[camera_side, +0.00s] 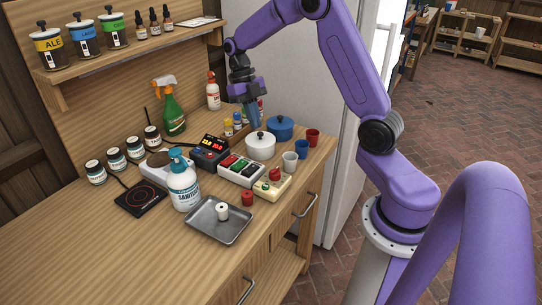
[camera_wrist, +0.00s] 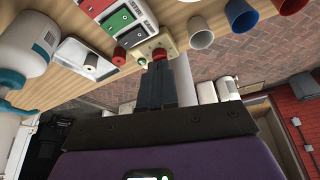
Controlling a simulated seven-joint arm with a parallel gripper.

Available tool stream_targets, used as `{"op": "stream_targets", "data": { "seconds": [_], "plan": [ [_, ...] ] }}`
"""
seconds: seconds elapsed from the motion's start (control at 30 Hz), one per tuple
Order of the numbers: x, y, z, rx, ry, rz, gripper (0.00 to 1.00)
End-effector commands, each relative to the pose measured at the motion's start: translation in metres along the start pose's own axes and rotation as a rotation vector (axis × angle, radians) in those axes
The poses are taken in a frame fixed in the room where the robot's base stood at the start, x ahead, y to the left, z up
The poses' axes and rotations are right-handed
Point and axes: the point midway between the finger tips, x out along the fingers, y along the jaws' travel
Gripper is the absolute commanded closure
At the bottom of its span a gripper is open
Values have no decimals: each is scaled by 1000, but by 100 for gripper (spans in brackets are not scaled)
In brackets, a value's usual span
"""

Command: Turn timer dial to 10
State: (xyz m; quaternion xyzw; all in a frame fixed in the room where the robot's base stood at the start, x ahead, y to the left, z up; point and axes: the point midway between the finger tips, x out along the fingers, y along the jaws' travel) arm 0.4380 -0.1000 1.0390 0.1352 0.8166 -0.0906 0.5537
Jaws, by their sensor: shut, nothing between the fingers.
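A cream box (camera_side: 262,190) with a red dial (camera_side: 275,174) on top stands near the front right of the wooden counter. The dial's markings are too small to read. In the wrist view the red dial (camera_wrist: 159,54) shows just beyond my fingertips, on the cream box (camera_wrist: 146,47). My gripper (camera_side: 254,126) is shut and empty. In the side view its fingers point down above and behind the box, close to the white lidded pot. The shut fingers (camera_wrist: 157,68) line up with the dial in the wrist view, apart from it as far as I can tell.
A switch panel (camera_side: 241,170) adjoins the box on the left. A white pot (camera_side: 261,147), blue pot (camera_side: 280,127) and white cup (camera_side: 290,161) crowd the area. A red spool (camera_side: 247,198), metal tray (camera_side: 218,227) and sanitizer bottle (camera_side: 184,188) stand in front and left.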

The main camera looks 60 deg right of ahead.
Motion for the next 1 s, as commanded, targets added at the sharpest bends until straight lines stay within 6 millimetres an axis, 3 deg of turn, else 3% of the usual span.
{"op": "stream_targets", "data": {
  "seconds": [0.53,0.8,1.0],
  "plan": [
    [94,-1,-2,1,6,-3,100],
    [105,0,-30,0,1,-2,100],
    [109,0,-38,1,1,-2,100]
  ]
}}
